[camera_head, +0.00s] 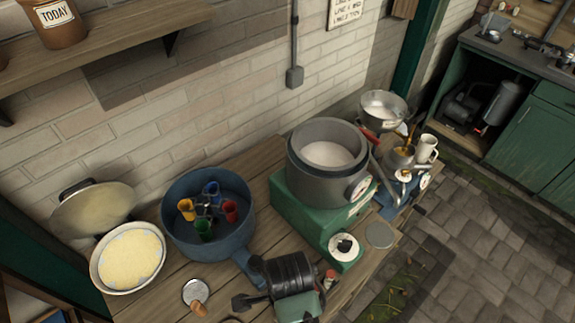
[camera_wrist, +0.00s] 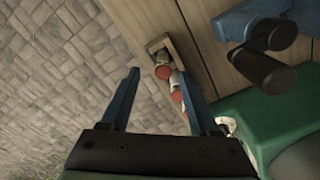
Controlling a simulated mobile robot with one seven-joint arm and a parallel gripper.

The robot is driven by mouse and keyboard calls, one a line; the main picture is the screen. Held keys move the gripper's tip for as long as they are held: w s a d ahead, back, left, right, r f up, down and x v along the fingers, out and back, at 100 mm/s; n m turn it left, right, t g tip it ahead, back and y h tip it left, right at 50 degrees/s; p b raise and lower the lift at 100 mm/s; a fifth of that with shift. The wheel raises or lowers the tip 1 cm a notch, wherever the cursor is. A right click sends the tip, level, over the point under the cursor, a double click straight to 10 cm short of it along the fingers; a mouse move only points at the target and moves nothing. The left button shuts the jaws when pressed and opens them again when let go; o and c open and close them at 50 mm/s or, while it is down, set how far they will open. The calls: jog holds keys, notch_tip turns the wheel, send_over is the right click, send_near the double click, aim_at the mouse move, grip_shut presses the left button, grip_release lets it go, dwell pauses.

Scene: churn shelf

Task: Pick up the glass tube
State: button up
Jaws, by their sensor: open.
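My gripper (camera_wrist: 158,72) shows in the wrist view with its two blue fingers apart and nothing between them. Just beyond the fingers, near the right one, a narrow wooden-edged holder (camera_wrist: 160,43) at the bench edge contains small pale pieces with red ends (camera_wrist: 163,72). These could include the glass tube, but they are too small and partly hidden to tell. In the head view a small red-and-white item (camera_head: 330,277) sits at the bench's front edge, beside a black ribbed cylinder. I cannot make out a clear glass tube in either view.
A blue tub (camera_head: 176,240) with coloured cups stands on the bench. A green-based machine (camera_head: 290,205) holds a grey pot (camera_head: 312,178). A pale-filled bowl (camera_head: 128,262) stands at left. In the wrist view, a blue part with a black cylinder (camera_wrist: 262,70) is at upper right. Paved floor lies left.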

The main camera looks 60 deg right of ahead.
jog(key=shift+w+d+f+p, duration=0.15)
jog(key=shift+f+p, duration=0.45)
jog(key=shift+f, duration=2.15)
jog(key=shift+c, duration=0.2)
grip_shut()
